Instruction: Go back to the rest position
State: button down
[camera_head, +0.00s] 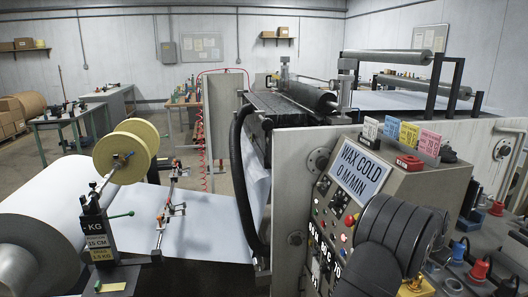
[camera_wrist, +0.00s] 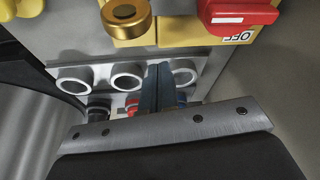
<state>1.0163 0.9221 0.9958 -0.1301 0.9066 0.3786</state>
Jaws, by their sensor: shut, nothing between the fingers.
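My gripper (camera_wrist: 160,72) shows in the wrist view as two dark fingers pressed together, shut and empty. It points at a grey metal strip with round ring-shaped sockets (camera_wrist: 127,75). The fingers overlap the strip between the middle and right rings; I cannot tell whether they touch it. In the head view my black arm stands bent in front of the control cabinet (camera_head: 405,185), and the gripper itself is hidden there. The cabinet carries a display (camera_head: 357,165) reading "WAX COLD 0 M/MIN".
Above the strip are a gold round knob (camera_wrist: 124,14) and a red switch handle (camera_wrist: 238,13) by an "OFF" label. Red and blue connectors (camera_head: 479,269) stand right of my arm. A large white paper roll (camera_head: 50,205) lies at left, its sheet running to the coating machine's rollers (camera_head: 312,97).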

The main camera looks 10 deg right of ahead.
jog(key=shift+s+a+f, duration=0.1)
jog(key=shift+a+f, duration=0.25)
jog(key=shift+a, duration=0.25)
jog(key=shift+s+a+f, duration=0.1)
jog(key=shift+a+f, duration=0.2)
jog(key=shift+a, duration=0.85)
